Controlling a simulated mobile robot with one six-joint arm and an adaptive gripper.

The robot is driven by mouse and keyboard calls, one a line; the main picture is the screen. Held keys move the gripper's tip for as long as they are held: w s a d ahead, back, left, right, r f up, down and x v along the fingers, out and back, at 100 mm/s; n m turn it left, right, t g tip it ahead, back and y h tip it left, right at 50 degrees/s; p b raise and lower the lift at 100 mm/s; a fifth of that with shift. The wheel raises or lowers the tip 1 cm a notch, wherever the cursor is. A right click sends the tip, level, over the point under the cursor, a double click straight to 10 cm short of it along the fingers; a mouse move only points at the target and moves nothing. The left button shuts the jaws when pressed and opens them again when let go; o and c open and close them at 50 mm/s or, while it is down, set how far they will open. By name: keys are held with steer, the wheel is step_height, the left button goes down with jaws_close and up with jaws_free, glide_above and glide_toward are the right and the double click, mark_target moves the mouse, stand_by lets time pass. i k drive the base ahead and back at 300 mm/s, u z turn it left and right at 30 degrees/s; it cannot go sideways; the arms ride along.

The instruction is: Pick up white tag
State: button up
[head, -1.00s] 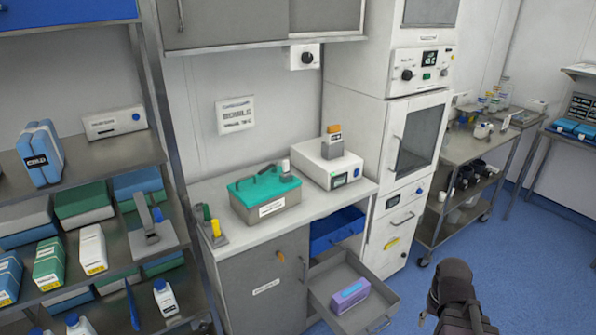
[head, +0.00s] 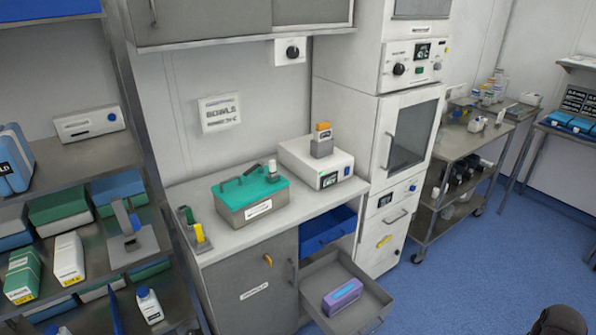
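Several white tags or labels show in the head view, and I cannot tell which one the task means. A white label (head: 258,209) is on the front of the grey box with a green lid (head: 250,190) on the counter. A white sign (head: 220,113) with dark print is on the wall above it. Another small white label (head: 254,291) is on the grey cabinet door. A dark rounded part of my arm shows at the bottom right edge, far from all of these. My gripper's fingers are not visible.
A drawer (head: 374,304) stands open with a purple box (head: 342,297) in it; a blue drawer (head: 328,232) above is also partly out. A stocked shelf rack (head: 75,175) stands at left. A tall white cabinet (head: 346,100) and metal cart (head: 467,155) stand right. Blue floor is clear at right.

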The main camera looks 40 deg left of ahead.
mark_target(272, 163)
steer(key=z, duration=1.25)
steer(key=k, duration=0.6)
steer(key=u, duration=2.65)
